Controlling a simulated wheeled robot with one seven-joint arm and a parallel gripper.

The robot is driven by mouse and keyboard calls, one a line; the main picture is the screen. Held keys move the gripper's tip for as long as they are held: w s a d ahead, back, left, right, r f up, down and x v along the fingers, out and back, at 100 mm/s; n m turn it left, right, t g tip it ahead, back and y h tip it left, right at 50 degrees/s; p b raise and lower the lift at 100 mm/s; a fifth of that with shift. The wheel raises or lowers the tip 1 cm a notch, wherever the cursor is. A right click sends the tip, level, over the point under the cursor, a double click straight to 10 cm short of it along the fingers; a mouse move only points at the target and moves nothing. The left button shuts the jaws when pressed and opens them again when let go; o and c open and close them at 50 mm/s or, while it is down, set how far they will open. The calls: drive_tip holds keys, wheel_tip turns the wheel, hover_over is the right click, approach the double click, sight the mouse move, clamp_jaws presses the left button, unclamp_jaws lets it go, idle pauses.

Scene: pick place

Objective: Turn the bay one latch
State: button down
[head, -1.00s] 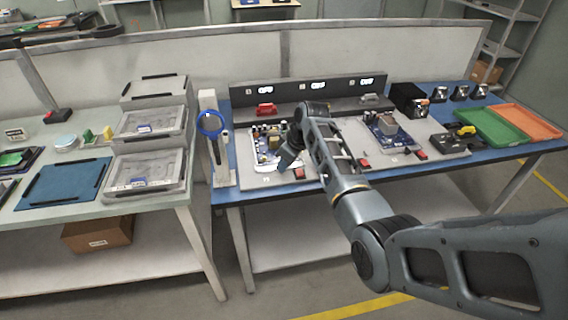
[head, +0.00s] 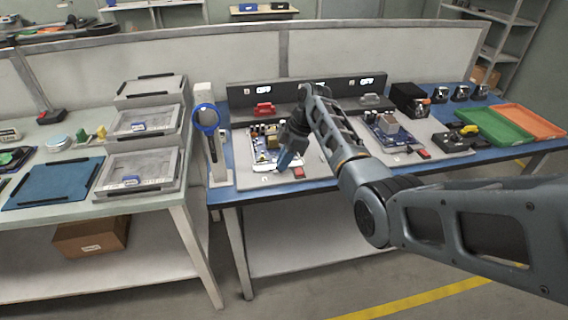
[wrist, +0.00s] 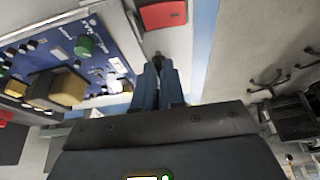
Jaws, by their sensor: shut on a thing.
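My gripper (head: 283,164) is over the front of the left bay on the blue bench. In the wrist view its two blue fingers (wrist: 164,80) are close together, shut on a small dark knob (wrist: 158,58), apparently the bay one latch. Most of the knob is hidden between the fingertips. A red block (wrist: 163,14) sits just beyond it, and it also shows in the head view (head: 299,173). The bay's blue circuit board (wrist: 65,55) lies beside the fingers; in the head view my wrist partly covers it.
A second bay with a board (head: 388,130) lies to the right. A blue ring on a stand (head: 206,118) is left of bay one. A red-handled clamp (head: 264,108) stands behind. Green (head: 492,126) and orange (head: 530,121) trays are at the far right.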

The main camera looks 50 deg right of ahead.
drive_tip(key=shift+w+n, duration=0.1)
drive_tip(key=shift+n, duration=0.2)
drive_tip(key=c, duration=1.2)
unclamp_jaws()
drive_tip(key=shift+r, duration=0.15)
drive_tip(key=v, duration=0.7)
drive_tip(key=shift+d+r+b, duration=0.1)
drive_tip(key=shift+r+b, duration=0.2)
drive_tip(key=shift+b, duration=0.1)
